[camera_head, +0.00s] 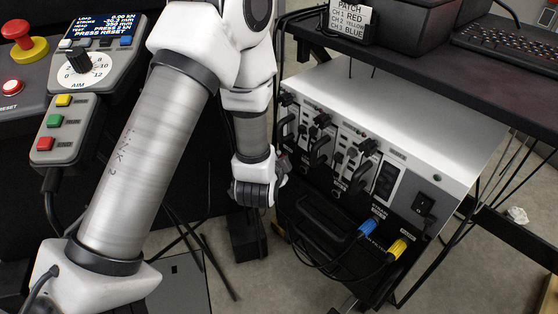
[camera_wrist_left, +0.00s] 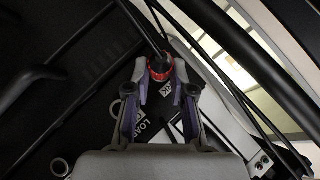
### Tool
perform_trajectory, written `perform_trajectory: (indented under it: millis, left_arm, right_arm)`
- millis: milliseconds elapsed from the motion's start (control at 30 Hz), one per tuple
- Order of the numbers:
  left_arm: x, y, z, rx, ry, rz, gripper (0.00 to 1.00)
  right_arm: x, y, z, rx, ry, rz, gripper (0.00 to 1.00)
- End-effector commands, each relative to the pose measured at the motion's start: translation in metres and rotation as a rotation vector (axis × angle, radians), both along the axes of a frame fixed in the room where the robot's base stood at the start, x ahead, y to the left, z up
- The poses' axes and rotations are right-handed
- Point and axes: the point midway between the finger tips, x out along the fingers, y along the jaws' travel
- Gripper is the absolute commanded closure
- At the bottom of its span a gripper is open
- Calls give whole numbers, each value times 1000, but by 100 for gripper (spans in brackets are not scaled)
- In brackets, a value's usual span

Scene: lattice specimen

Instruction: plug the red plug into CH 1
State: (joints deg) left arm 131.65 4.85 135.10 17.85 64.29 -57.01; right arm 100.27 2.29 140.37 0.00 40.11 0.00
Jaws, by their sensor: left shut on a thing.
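My left gripper (camera_wrist_left: 160,90) is shut on the red plug (camera_wrist_left: 160,68) in the left wrist view. A black cable runs up from the plug between the fingertips. In the head view my left wrist is beside the left end of the light grey rack unit (camera_head: 420,110), and the fingers and red plug are mostly hidden there. A card (camera_head: 350,18) reads PATCH, CH 1 RED, CH 2 YELLOW, CH 3 BLUE. The blue plug (camera_head: 366,228) and yellow plug (camera_head: 397,247) are at the unit's lower front edge. I cannot make out CH 1. My right gripper is not in view.
A dark desk (camera_head: 460,60) with a keyboard (camera_head: 510,45) overhangs the unit. Black handles and loose cables stick out along the unit's front. A control pendant (camera_head: 85,70) and a red emergency button (camera_head: 22,35) are at the left. Panel lettering starting LOAD (camera_wrist_left: 150,132) lies behind the fingers.

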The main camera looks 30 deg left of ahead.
Motion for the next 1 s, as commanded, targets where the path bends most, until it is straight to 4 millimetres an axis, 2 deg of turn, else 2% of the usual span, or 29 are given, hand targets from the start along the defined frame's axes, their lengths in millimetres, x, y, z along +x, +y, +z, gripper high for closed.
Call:
perform_trajectory:
  millis: [733,1000]
  left_arm:
    - [-10,3,0,0,0,0,100]
    - [-30,8,0,0,2,1,100]
  right_arm:
    - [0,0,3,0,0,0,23]
    - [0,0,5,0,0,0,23]
